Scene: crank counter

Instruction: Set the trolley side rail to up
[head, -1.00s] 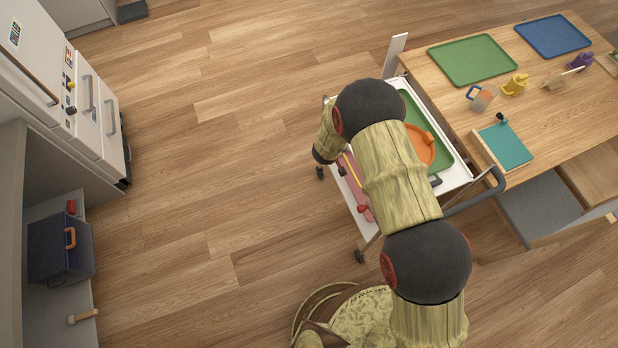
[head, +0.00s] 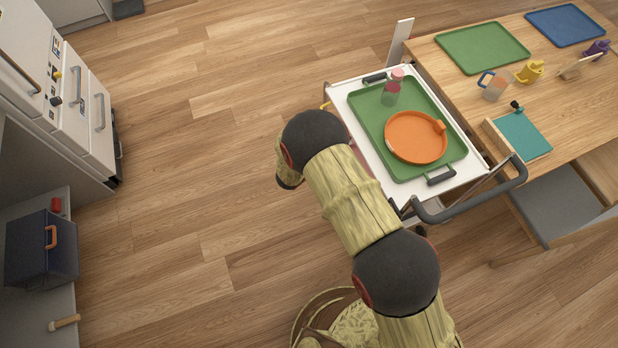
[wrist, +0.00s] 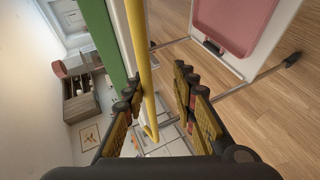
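The trolley (head: 345,92) has a white top and stands right of my arm in the head view, against the table. Its side rail appears to be the yellow bar (wrist: 143,70) in the wrist view, running along the white trolley edge beside the green tray. Only a small yellow piece of the rail (head: 325,105) shows in the head view, at the trolley's left side. My gripper (wrist: 157,112) is open, with the yellow bar passing between its fingers, nearer the left finger. I cannot tell if they touch. In the head view my arm hides the gripper.
On the trolley, a green tray (head: 373,125) holds an orange dish (head: 415,140) and a pinkish cup (head: 391,92). A dark push handle (head: 470,208) sticks out at the near right. A pink tray (wrist: 230,22) shows on the trolley's lower level. Floor at left is clear.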

